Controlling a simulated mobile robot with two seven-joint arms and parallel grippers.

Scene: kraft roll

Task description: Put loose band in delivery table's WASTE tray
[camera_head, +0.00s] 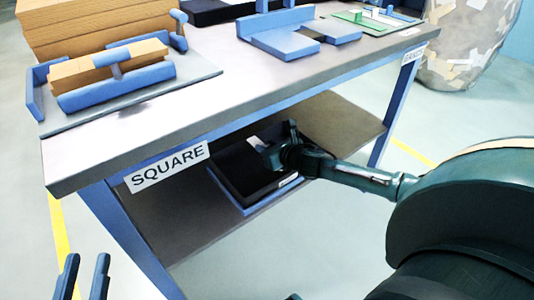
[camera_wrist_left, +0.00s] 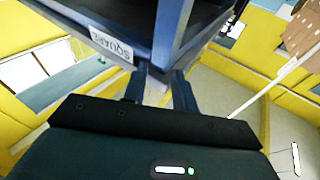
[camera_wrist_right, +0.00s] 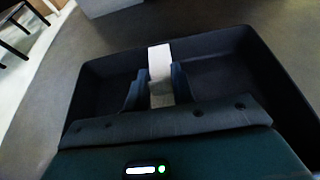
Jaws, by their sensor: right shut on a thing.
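A white band (camera_wrist_right: 159,62) is between the fingers of my right gripper (camera_wrist_right: 158,88) in the right wrist view. The gripper is shut on it, inside the black tray (camera_wrist_right: 255,70). In the head view the same tray (camera_head: 226,165) sits on the table's lower shelf, and my right gripper (camera_head: 272,155) reaches into it. A white piece of the band (camera_head: 257,143) shows there. I cannot tell whether the band touches the tray floor. My left gripper (camera_head: 84,285) is open and empty at the lower left; it also shows in the left wrist view (camera_wrist_left: 160,95).
The table (camera_head: 130,118) carries a SQUARE sign (camera_head: 168,167) and stands above the shelf (camera_head: 335,122). On top are a blue clamp fixture (camera_head: 115,88), a blue notched block (camera_head: 290,42) and a green item (camera_head: 358,17). A scrap-filled bin (camera_head: 465,40) stands at the right.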

